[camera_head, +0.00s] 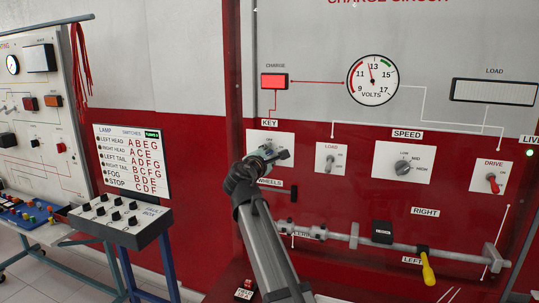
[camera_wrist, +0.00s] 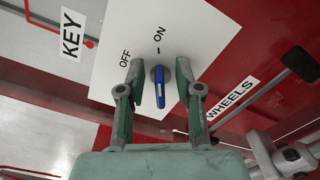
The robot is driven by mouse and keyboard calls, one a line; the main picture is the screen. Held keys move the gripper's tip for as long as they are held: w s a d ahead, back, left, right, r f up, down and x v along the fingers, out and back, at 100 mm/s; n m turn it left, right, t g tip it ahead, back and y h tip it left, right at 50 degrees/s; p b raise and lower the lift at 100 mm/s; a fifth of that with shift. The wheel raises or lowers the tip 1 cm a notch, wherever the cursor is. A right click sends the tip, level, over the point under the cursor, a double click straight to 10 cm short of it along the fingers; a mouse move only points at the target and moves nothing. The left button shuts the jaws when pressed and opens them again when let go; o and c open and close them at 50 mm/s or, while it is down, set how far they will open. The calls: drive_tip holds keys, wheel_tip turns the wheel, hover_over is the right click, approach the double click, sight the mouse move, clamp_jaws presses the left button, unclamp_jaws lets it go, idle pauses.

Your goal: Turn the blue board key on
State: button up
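The blue key (camera_wrist: 159,92) sits in a white plate (camera_wrist: 108,82) marked OFF and ON in the wrist view. Its handle looks roughly in line with the short mark below ON, but I cannot tell its exact setting. My gripper (camera_wrist: 160,72) is open, with one finger on each side of the key and narrow gaps visible between. In the head view my gripper (camera_head: 270,155) is in front of the white key plate (camera_head: 284,138) under the KEY label (camera_head: 269,124), and it hides the key.
A red charge indicator (camera_head: 274,81) and a volts gauge (camera_head: 372,80) are above. A load switch (camera_head: 329,159), a speed knob (camera_head: 403,167) and a drive switch (camera_head: 492,183) are to the right. A rod with a yellow handle (camera_head: 427,270) runs below. The lamp box (camera_head: 120,222) stands left.

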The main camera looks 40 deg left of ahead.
drive_tip(key=v, duration=1.2)
drive_tip(key=shift+w+f, duration=0.1)
